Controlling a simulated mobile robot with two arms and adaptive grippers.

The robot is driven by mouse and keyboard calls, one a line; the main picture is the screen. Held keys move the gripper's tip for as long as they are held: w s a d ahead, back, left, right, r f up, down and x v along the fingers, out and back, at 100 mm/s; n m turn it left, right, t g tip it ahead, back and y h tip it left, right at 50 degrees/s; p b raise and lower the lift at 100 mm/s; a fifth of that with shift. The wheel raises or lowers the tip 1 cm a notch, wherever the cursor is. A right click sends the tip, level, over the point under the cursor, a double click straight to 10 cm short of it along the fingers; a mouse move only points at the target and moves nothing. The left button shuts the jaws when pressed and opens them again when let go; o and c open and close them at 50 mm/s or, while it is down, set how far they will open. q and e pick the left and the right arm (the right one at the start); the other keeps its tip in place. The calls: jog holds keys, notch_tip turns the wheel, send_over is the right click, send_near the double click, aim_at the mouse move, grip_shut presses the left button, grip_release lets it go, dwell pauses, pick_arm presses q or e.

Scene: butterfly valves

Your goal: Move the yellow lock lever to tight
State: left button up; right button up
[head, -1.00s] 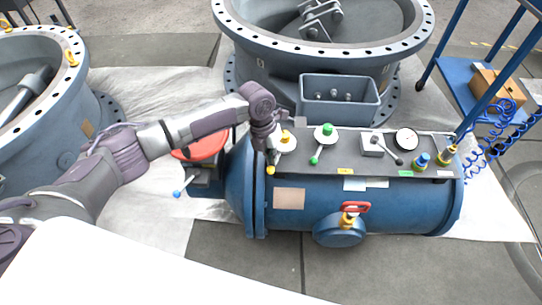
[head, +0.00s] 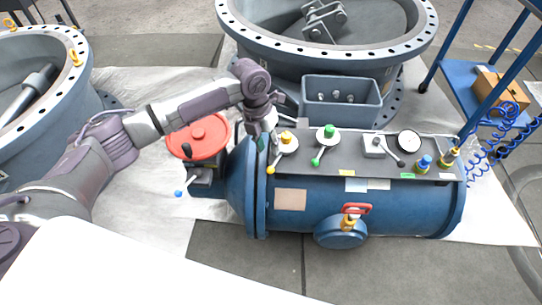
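The yellow lock lever has a yellow hub (head: 286,137) on a round white plate, at the left end of the grey panel on the blue tank. Its arm points toward the front left and ends in a yellow knob (head: 271,170). My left gripper (head: 267,141) hangs just left of the hub, over the tank's flange end, and looks apart from the lever. Its fingers are small and dark here, so I cannot tell if they are open or shut. No tight mark is readable. My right gripper is not in view.
A red round wheel (head: 198,137) is left of the gripper. A grey bin (head: 342,112) stands behind.

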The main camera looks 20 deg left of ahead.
pick_arm(q)
jog(key=r, duration=0.2)
jog(key=a+r, duration=0.1)
jog(key=r, duration=0.1)
jog(key=shift+r, duration=0.35)
